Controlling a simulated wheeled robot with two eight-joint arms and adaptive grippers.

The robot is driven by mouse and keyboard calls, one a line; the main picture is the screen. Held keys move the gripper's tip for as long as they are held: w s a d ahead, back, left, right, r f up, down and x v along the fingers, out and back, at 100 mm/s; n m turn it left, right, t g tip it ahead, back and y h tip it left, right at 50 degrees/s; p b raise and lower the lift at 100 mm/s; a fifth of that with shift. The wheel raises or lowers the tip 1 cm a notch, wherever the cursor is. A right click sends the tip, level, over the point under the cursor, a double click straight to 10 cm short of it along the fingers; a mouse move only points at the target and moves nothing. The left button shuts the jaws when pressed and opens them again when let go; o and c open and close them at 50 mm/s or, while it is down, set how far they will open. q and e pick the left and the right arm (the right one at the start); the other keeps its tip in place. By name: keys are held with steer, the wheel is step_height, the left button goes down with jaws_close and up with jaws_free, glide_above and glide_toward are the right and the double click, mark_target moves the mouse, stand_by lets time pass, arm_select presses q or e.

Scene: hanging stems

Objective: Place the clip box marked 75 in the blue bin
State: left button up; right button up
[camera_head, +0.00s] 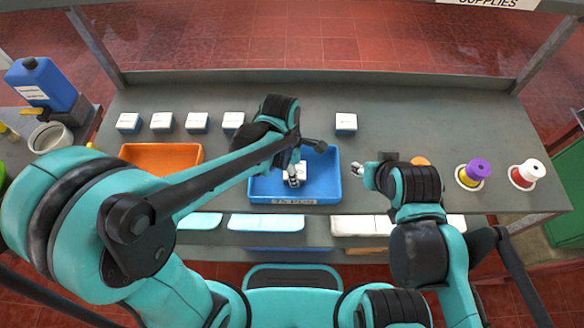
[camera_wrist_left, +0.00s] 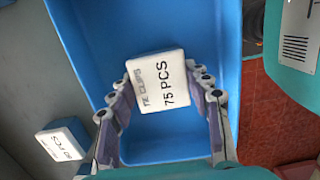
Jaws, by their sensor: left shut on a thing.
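The clip box marked 75 PCS (camera_wrist_left: 158,82) is white on top and sits between the fingers of my left gripper (camera_wrist_left: 160,95), which is shut on it. The blue bin (camera_wrist_left: 85,35) lies beneath the box in the left wrist view. I cannot tell whether the box touches the bin floor. My right gripper (camera_head: 357,169) is right of the blue bin, seemingly empty; its opening is too small to judge.
Several similar white-topped boxes stand in a row at the back left, including one box (camera_head: 233,121), and another box (camera_head: 346,123) stands behind the bin. An orange bin (camera_head: 160,153) is at left. The back right is clear.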

arm_select(q)
steer(key=shift+s+d, duration=0.15)
steer(key=shift+d, duration=0.05)
steer(key=shift+a+f, duration=0.1)
steer(key=shift+f, duration=0.1)
steer(key=o, duration=1.2)
steer(key=shift+w+a, duration=0.15)
steer(key=shift+w, duration=0.05)
steer(key=shift+o, duration=0.2)
steer(key=shift+s, duration=0.1)
steer(key=shift+r, duration=0.1)
steer(key=shift+r, duration=0.25)
step_height(320, 180, up, 12)
steer(key=a+p, duration=0.1)
steer(key=p, duration=0.3)
steer(key=shift+a+f, duration=0.15)
